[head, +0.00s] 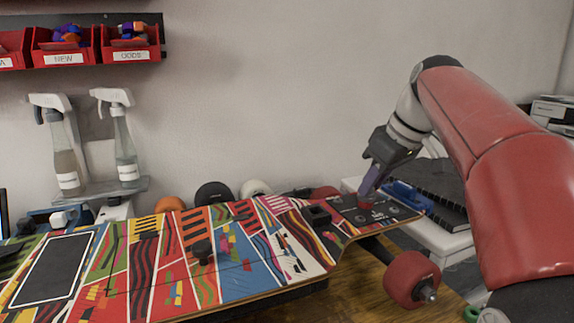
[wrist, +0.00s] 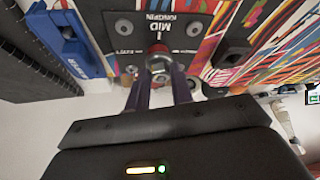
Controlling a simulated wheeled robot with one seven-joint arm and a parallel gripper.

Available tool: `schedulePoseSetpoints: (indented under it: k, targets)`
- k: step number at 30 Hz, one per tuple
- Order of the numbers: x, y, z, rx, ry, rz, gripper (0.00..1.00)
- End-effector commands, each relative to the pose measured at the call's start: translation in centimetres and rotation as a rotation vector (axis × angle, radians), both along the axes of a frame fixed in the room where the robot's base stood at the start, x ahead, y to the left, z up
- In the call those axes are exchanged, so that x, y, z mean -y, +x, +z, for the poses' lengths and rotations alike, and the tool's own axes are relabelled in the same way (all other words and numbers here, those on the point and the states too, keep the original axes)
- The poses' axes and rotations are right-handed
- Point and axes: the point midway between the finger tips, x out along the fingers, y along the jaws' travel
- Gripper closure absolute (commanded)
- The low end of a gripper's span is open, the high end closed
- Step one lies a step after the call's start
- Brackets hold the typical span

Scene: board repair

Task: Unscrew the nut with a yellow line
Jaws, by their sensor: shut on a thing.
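The colourful skateboard deck (head: 235,255) lies upside down on the wooden bench. A metal nut (wrist: 158,64) sits over a red bushing (wrist: 158,48), in front of the black "MID KINGPIN" plate (wrist: 178,22) in the wrist view. My gripper (wrist: 160,88) has its two purple fingers closed around the nut. In the head view, my gripper (head: 367,190) points down at the deck's right end, just above a small red part (head: 365,206). I cannot make out a yellow line on the nut, and the fingers hide part of its sides.
A red wheel (head: 410,278) sticks out at the deck's front right. A blue tool (wrist: 65,38) lies beside the dark ribbed item in the wrist view. Two spray bottles (head: 124,145) stand at the back left. Red bins (head: 130,42) hang on the wall. The air above the deck's middle is clear.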

Motion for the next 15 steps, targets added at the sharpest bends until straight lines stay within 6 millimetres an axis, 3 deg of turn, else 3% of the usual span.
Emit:
schedulePoseSetpoints:
  k: [8, 15]
  targets:
    - [0.08, 0.09, -0.08, -0.003, -0.001, 0.038, 0.94]
    - [0.39, 0.53, -0.07, -0.003, 0.001, 0.368, 0.94]
